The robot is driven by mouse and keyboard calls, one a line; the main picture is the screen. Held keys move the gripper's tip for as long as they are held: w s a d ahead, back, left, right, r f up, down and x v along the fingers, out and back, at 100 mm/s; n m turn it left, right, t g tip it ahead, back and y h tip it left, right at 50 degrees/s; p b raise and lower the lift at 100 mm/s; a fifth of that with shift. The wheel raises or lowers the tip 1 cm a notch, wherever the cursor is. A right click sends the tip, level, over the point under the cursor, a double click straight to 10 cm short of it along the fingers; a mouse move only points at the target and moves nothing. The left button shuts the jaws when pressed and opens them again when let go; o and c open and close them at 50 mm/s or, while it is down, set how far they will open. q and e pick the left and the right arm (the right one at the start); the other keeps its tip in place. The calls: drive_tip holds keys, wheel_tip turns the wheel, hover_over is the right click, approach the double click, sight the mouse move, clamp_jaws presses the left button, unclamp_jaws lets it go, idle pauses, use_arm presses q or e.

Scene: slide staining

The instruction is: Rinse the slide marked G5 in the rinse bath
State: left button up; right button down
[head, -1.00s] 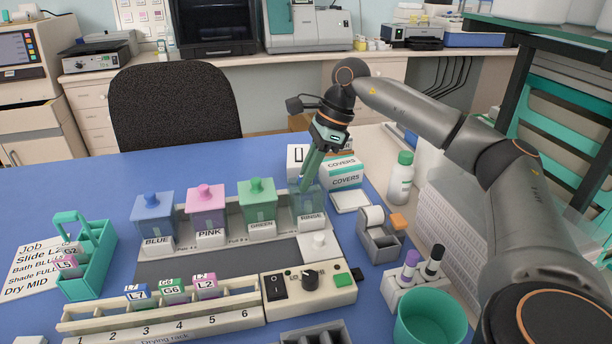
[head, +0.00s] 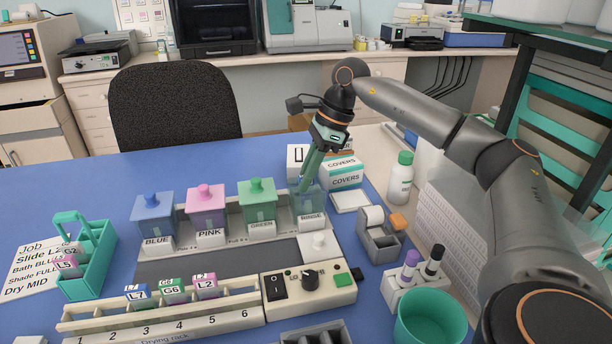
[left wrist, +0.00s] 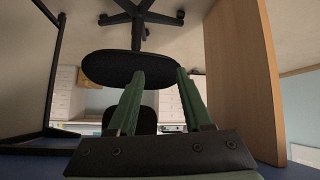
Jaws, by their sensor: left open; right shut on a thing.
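My right gripper (head: 305,188) points down into the rinse bath (head: 312,208), the clear open container at the right end of the bath row. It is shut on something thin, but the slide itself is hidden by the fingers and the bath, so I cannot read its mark. My left gripper (left wrist: 160,95) shows in the left wrist view, open and empty, facing a chair. In the head view the drying rack (head: 160,318) holds slides marked L7 (head: 137,294), G6 (head: 173,290) and L2 (head: 205,285). The green carrier (head: 98,262) at left holds slides marked G2 and L5.
Lidded blue (head: 153,218), pink (head: 206,207) and green (head: 257,203) baths stand left of the rinse bath. A covers box (head: 345,172), bottle (head: 400,178) and tape dispenser (head: 378,235) stand to the right. The blue table is clear at back left.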

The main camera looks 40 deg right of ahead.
idle(0.3)
drive_tip(key=shift+r, duration=0.2)
wheel_tip(320, 180, up, 3)
drive_tip(key=p, duration=0.3)
drive_tip(key=shift+r, duration=0.1)
wheel_tip(320, 180, up, 5)
drive_tip(key=p, duration=0.5)
drive_tip(key=shift+r+p, duration=0.55)
use_arm(q)
drive_tip(key=s+a+r+y, duration=0.1)
drive_tip(key=a+r, duration=0.2)
drive_tip(key=r, duration=0.3)
drive_tip(key=shift+s+a+n, duration=0.2)
drive_tip(key=shift+s+n, duration=0.1)
drive_tip(key=shift+s, duration=0.05)
drive_tip(key=shift+w+d+r, duration=0.1)
drive_tip(key=shift+w, duration=0.05)
use_arm(e)
drive_tip(key=shift+f, duration=0.1)
